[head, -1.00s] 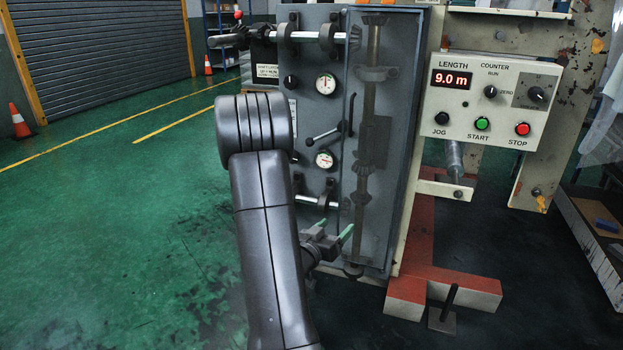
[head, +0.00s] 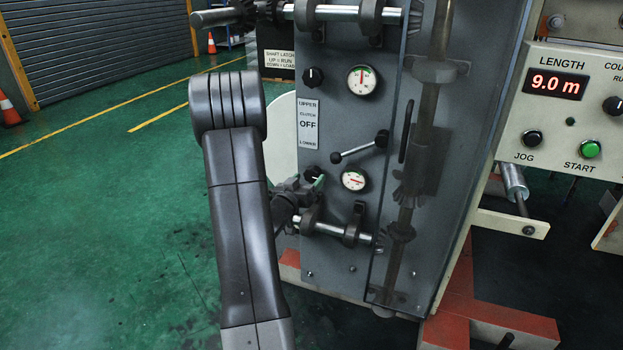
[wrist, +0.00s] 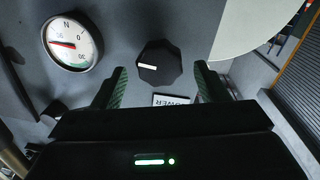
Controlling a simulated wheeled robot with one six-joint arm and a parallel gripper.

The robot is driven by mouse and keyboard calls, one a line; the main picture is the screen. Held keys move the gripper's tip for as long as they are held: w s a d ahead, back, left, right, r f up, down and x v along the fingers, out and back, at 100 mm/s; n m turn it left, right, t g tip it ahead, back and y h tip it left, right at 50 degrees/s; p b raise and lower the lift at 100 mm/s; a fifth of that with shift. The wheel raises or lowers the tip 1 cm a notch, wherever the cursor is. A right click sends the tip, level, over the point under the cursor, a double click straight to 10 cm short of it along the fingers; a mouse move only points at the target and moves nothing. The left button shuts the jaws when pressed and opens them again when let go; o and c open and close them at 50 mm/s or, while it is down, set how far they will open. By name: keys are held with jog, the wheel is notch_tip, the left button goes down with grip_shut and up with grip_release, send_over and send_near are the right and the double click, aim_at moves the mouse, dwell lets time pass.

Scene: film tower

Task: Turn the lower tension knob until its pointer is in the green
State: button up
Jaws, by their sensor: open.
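The lower tension knob (head: 310,172) is a dark knob at the left of the grey panel, partly hidden by my gripper. The lower dial (head: 354,180) is white and round, right of the knob. In the wrist view the dial (wrist: 72,42) shows upside down; its red pointer lies toward the left, apart from the green arc at the bottom. My gripper (wrist: 159,78) is open, its green-padded fingers on either side of the knob's near edge.
The upper knob (head: 313,78) and upper dial (head: 362,79) sit higher on the panel. A lever (head: 360,146) sticks out above the lower dial. A lower shaft (head: 330,228) runs below it. A control box (head: 570,110) reads 9.0 m.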

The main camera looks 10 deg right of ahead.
aim_at(311, 176)
jog(key=shift+x, duration=1.6)
jog(key=c, duration=1)
jog(key=shift+o, duration=0.2)
